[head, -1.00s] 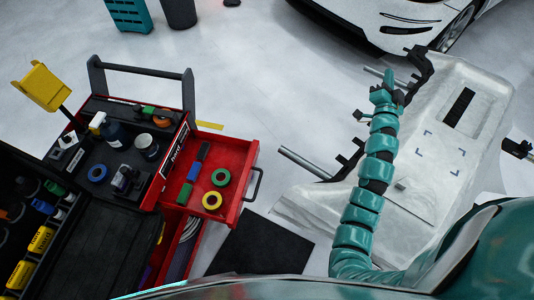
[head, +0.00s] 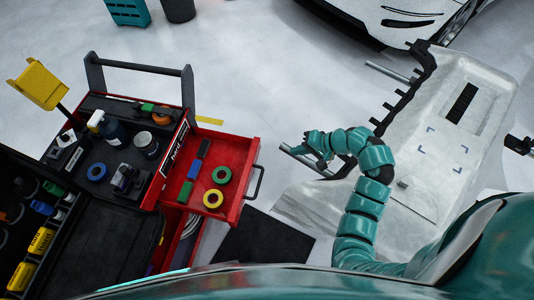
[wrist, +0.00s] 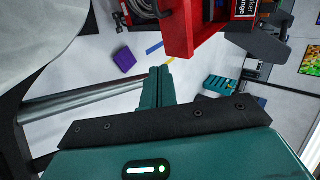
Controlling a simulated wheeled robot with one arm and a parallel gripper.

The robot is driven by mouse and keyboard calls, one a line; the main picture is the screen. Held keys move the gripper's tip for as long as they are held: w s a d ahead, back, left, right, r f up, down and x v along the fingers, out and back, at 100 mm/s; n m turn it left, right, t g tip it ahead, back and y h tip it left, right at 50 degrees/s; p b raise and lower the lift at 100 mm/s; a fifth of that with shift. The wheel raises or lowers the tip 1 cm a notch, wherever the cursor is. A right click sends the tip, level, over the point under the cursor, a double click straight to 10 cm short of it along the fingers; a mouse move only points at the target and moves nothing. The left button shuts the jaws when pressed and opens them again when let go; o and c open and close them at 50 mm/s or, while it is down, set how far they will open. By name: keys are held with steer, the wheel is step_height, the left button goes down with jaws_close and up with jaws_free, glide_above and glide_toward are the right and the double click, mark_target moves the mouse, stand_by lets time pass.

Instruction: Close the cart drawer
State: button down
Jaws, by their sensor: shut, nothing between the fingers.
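The red cart drawer (head: 234,155) is pulled out to the right of the tool cart in the head view. It holds a green roll, a yellow roll and several small coloured pieces. Its dark handle (head: 257,182) is on the right-hand front. My gripper (head: 310,144) is shut and empty, to the right of the handle and apart from it. In the wrist view my shut fingers (wrist: 157,86) point up toward the red drawer (wrist: 178,38), with a gap between them.
The tool cart (head: 125,160) carries bottles and rolls on top. A metal bar (head: 305,160) of the stand under the pale panel (head: 455,130) lies close to my gripper; the bar also crosses the wrist view (wrist: 80,100). A black mat (head: 265,237) lies below the drawer. Open floor separates cart and stand.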

steer(key=b, duration=0.2)
glide_toward(257, 157)
step_height(257, 157, down, 3)
steer(key=shift+w+a+f+p, duration=0.1)
steer(key=shift+w+a+p, duration=0.1)
steer(key=shift+a, duration=0.5)
steer(key=shift+w+a+f+p, duration=0.1)
steer(key=shift+w+a+p, duration=0.1)
steer(key=shift+a, duration=0.5)
steer(key=shift+w+a+p, duration=0.2)
steer(key=shift+a, duration=0.5)
steer(key=w+a+b, duration=0.1)
steer(key=w+a, duration=0.1)
steer(key=a, duration=0.6)
steer(key=w+a+b, duration=0.1)
steer(key=w+a, duration=0.1)
steer(key=a, duration=0.6)
steer(key=w+a+b, duration=0.1)
steer(key=w+a, duration=0.2)
steer(key=a, duration=0.6)
steer(key=shift+b, duration=0.4)
steer(key=shift+w+a+r, duration=0.15)
steer(key=shift+a+r, duration=0.05)
steer(key=shift+a, duration=0.05)
steer(key=shift+a+r, duration=0.1)
